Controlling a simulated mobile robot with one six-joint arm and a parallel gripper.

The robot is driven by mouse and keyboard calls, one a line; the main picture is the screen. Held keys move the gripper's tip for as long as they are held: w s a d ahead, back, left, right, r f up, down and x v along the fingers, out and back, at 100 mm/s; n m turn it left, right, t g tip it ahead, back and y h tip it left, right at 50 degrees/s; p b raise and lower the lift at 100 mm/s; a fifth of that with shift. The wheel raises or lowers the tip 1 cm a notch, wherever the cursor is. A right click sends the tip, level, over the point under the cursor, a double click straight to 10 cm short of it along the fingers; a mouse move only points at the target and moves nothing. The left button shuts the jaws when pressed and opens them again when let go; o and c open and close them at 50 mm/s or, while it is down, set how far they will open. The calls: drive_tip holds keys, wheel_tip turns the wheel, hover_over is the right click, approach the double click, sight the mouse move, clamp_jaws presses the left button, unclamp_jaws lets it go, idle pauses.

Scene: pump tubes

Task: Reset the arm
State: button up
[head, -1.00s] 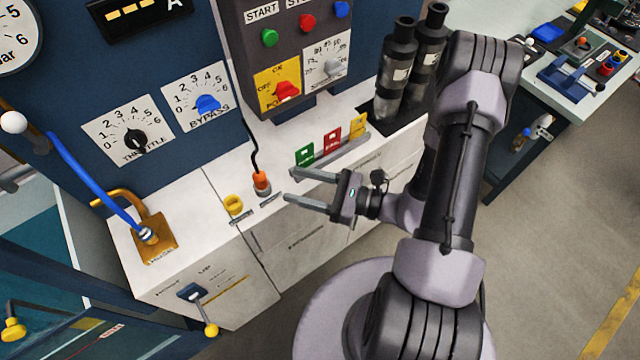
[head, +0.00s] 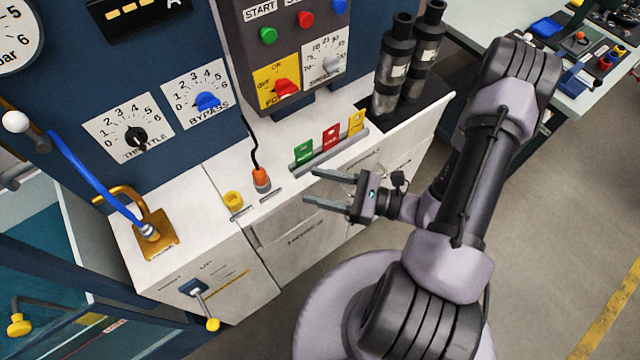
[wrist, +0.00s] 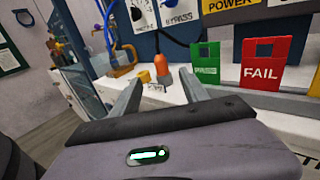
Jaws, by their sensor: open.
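My gripper (head: 310,186) is open and empty, in front of the white cabinet's front edge in the head view. In the wrist view its two fingers (wrist: 163,92) stand apart with nothing between them. Beyond the fingers, an orange plug on a black cable (wrist: 162,69) stands on the white counter; it also shows in the head view (head: 261,179). My arm reaches in from the right of the head view, bent at the elbow.
Green (head: 304,150), red (head: 331,136) and yellow (head: 356,122) tags stand in a rack on the counter. A yellow socket (head: 233,201) sits left of the plug. Two dark cylinders (head: 393,75) stand at the back right. Floor at right is clear.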

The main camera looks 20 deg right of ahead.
drive_tip(key=s+a+r+n+g+h, duration=0.2)
drive_tip(key=s+a+r+n+g, duration=0.1)
drive_tip(key=r+n+g, duration=0.35)
drive_tip(key=s+a+r+n+g+h, duration=0.25)
drive_tip(key=s+r+n+g, duration=0.2)
drive_tip(key=n, duration=0.25)
wheel_tip(320, 180, up, 12)
drive_tip(key=s+d+n+t+h, duration=0.1)
drive_tip(key=d+n+t+h, duration=0.1)
drive_tip(key=n+t+h, duration=0.4)
drive_tip(key=shift+s+n+h, duration=0.2)
drive_tip(key=shift+n+h, duration=0.35)
drive_tip(key=shift+h, duration=0.6)
drive_tip(key=shift+d, duration=0.1)
